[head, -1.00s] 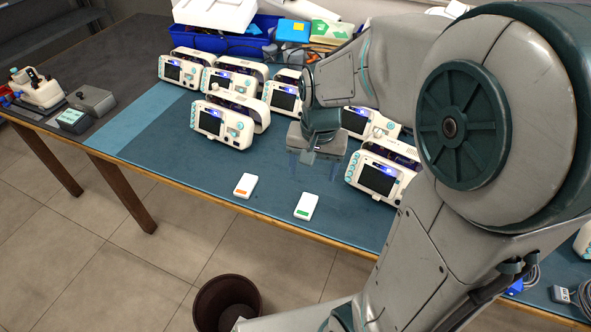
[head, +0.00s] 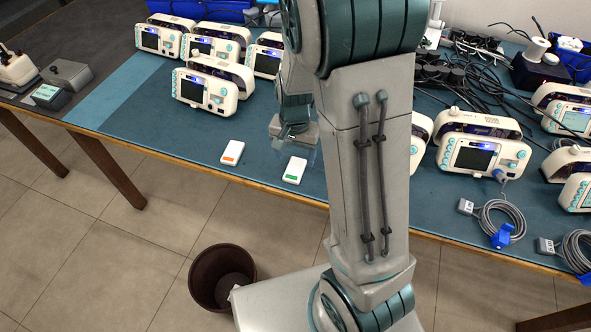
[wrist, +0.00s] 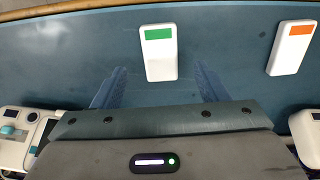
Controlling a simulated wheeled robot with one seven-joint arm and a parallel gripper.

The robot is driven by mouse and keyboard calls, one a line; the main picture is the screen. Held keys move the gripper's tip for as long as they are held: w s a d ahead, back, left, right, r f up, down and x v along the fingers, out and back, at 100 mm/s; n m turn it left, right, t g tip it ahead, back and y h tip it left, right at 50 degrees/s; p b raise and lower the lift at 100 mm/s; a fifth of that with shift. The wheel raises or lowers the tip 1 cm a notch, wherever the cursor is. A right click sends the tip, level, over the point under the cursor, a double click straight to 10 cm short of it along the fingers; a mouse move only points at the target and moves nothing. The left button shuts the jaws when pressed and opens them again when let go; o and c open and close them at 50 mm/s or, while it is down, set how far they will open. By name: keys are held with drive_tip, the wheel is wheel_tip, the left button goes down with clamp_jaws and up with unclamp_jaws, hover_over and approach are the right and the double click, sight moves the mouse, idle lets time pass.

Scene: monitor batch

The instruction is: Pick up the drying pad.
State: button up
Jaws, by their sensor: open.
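Two small flat white blocks lie on the blue mat near the table's front edge. One has a green label (head: 295,170) and one has an orange label (head: 232,153). I cannot tell from their looks which is the drying pad. My gripper (head: 296,150) is open and empty, just behind the green-labelled block. In the wrist view, the green-labelled block (wrist: 160,58) lies ahead, roughly between the two bluish fingers of my gripper (wrist: 158,84), and nothing shows gripped. The orange-labelled block (wrist: 291,48) is off to the right there.
Several white monitors (head: 205,90) stand in rows behind and left. More monitors (head: 482,150) with coiled cables (head: 500,218) stand to the right. A dark bin (head: 222,276) is on the floor in front. The mat left of the orange-labelled block is clear.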

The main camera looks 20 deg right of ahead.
sight(295, 168)
wheel_tip(295, 168, down, 5)
drive_tip(key=shift+r, duration=0.15)
drive_tip(key=c, duration=1.1)
drive_tip(key=shift+o, duration=0.2)
drive_tip(key=shift+r, duration=0.15)
drive_tip(key=shift+r, duration=0.3)
drive_tip(key=r, duration=0.4)
drive_tip(key=shift+s+a, duration=0.2)
drive_tip(key=shift+s, duration=0.1)
drive_tip(key=s+a+r+p, duration=0.1)
drive_tip(key=s+a+r, duration=0.4)
drive_tip(key=s, duration=0.5)
drive_tip(key=shift+r, duration=0.6)
